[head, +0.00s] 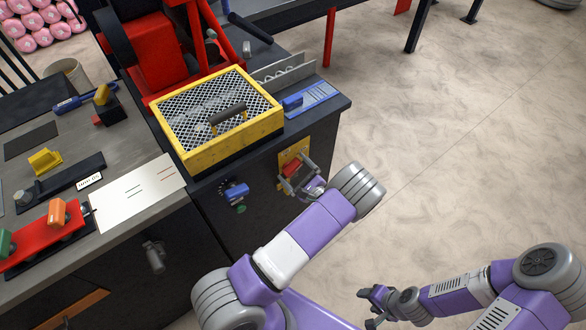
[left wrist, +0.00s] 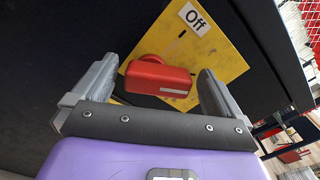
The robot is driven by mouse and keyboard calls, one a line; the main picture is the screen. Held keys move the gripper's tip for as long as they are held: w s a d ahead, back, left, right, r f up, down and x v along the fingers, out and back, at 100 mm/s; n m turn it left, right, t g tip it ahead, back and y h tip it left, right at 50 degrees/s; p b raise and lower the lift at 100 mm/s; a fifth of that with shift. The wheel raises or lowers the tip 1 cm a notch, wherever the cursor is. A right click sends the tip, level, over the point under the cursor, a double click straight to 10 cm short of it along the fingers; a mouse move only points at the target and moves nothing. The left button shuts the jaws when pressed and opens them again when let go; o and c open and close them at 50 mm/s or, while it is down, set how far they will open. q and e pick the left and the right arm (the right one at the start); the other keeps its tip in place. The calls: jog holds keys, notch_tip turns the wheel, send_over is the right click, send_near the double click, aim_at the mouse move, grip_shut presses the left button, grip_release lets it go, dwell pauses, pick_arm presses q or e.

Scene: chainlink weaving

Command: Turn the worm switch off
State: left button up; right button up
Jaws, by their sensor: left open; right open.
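The worm switch is a red rotary knob (head: 291,168) on a yellow plate (head: 304,150) fixed to the dark cabinet front. In the left wrist view the red knob (left wrist: 158,77) lies nearly crosswise, and a white "Off" label (left wrist: 194,18) is on the yellow plate (left wrist: 215,60). My left gripper (left wrist: 157,66) is open, with one finger on each side of the knob and visible gaps between. In the head view my left gripper (head: 299,174) partly covers the plate. My right gripper (head: 374,304) is open and empty, low over the floor at right.
A blue knob (head: 236,191) and a green button (head: 241,209) are on the cabinet front left of the plate. A yellow mesh guard (head: 256,128) sits on the cabinet top. A blue panel (head: 312,98) is beside it. The floor (head: 460,150) to the right is clear.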

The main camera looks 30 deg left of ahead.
pick_arm(q)
jog(key=shift+w+a, duration=0.15)
jog(key=shift+a, duration=0.3)
jog(key=shift+c, duration=0.5)
jog(key=c, duration=0.8)
jog(key=shift+n, duration=0.4)
jog(key=n+b, duration=0.1)
jog(key=n, duration=0.1)
jog(key=n+b, duration=0.2)
jog(key=n, duration=0.1)
jog(key=shift+s+a+f+n, duration=0.1)
jog(key=shift+s+n, duration=0.2)
jog(key=n+b, duration=0.1)
jog(key=n, duration=0.1)
jog(key=n+b, duration=0.2)
jog(key=n, duration=0.1)
jog(key=shift+s+a+n+b, duration=0.1)
jog(key=shift+s+n+b, duration=0.2)
jog(key=shift+b, duration=0.05)
